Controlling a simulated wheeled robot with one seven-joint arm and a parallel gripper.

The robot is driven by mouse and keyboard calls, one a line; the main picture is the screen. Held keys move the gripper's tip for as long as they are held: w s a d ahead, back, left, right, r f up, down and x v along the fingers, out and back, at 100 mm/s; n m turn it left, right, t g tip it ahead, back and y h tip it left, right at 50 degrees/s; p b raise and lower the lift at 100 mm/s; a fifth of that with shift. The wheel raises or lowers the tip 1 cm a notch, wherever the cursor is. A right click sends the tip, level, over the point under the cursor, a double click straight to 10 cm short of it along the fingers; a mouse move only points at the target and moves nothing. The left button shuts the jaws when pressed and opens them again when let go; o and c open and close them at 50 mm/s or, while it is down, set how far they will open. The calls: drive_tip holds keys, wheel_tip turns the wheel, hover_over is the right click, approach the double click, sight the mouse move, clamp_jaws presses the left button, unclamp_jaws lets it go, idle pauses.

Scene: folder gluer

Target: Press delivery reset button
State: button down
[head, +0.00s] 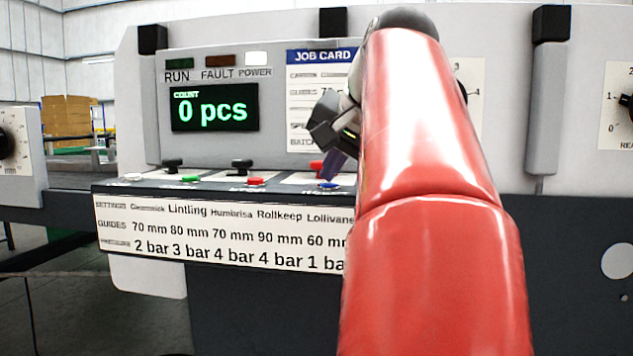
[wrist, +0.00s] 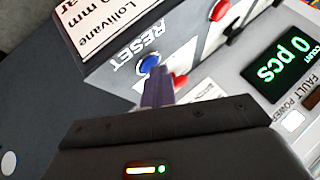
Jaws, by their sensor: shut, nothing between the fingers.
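The blue button (head: 328,185) sits on the sloped front ledge of the machine, partly beside my red arm. In the wrist view the blue button (wrist: 150,63) has the word RESET printed next to it. My gripper (head: 335,172) is shut and empty, its dark fingers pointing down at the ledge just above the blue button. In the wrist view the closed fingertips (wrist: 157,72) lie right by the near edge of the button. I cannot tell whether they touch it.
A red button (head: 255,181) and a green button (head: 190,179) lie left along the ledge, with black knobs behind. A red knob (wrist: 180,81) stands close beside my fingers. The display (head: 214,108) reads 0 pcs. My arm hides the ledge's right part.

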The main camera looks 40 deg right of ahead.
sight(332, 185)
drive_tip(key=shift+r+p, duration=0.85)
drive_tip(key=shift+p, duration=0.2)
wheel_tip(332, 185, up, 5)
drive_tip(key=p, duration=0.5)
drive_tip(key=shift+r, duration=0.1)
idle(0.4)
